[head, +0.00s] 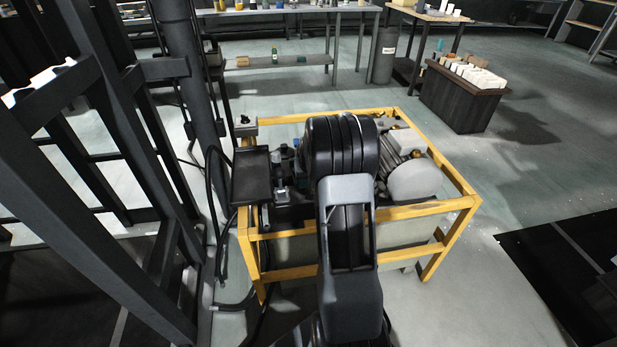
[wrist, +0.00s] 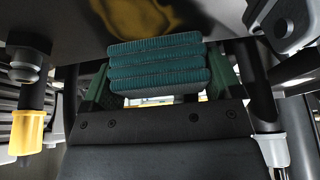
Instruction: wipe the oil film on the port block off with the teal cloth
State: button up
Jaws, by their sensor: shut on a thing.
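The teal cloth (wrist: 158,68) is a thick folded pad with several ribbed layers, seen in the upper middle of the wrist view. My gripper (wrist: 160,84) is shut on it, with a dark green finger at each side. The cloth's upper edge is close against a dark grey surface across the top of the wrist view; I cannot tell whether they touch. In the head view my arm hides the gripper and cloth.
A yellow frame (head: 458,204) carries a machine with a grey motor (head: 411,180), a black tray (head: 251,178) and small fittings (head: 283,172). Dark posts and black hoses stand close on the left. Pale yellow (wrist: 27,131) and white fittings (wrist: 274,150) flank the gripper.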

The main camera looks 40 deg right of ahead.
jog(key=shift+s, duration=0.1)
jog(key=shift+s+a, duration=0.35)
jog(key=shift+s, duration=0.3)
jog(key=shift+s+a, duration=0.3)
jog(key=shift+s, duration=0.4)
jog(key=shift+s+a, duration=0.35)
jog(key=shift+s, duration=0.3)
jog(key=shift+s+a+b, duration=0.1)
jog(key=shift+s+a, duration=0.25)
jog(key=shift+s, duration=0.35)
jog(key=shift+s+a+b, duration=0.15)
jog(key=shift+s+a, duration=0.15)
jog(key=shift+s, duration=0.4)
jog(key=shift+s+a+b, duration=0.1)
jog(key=shift+s+a, duration=0.25)
jog(key=shift+s, duration=0.35)
jog(key=shift+w+d, duration=0.35)
jog(key=shift+w, duration=0.35)
jog(key=shift+w+d, duration=0.3)
jog(key=shift+w, duration=0.4)
jog(key=shift+w+d, duration=0.35)
jog(key=shift+w, duration=0.35)
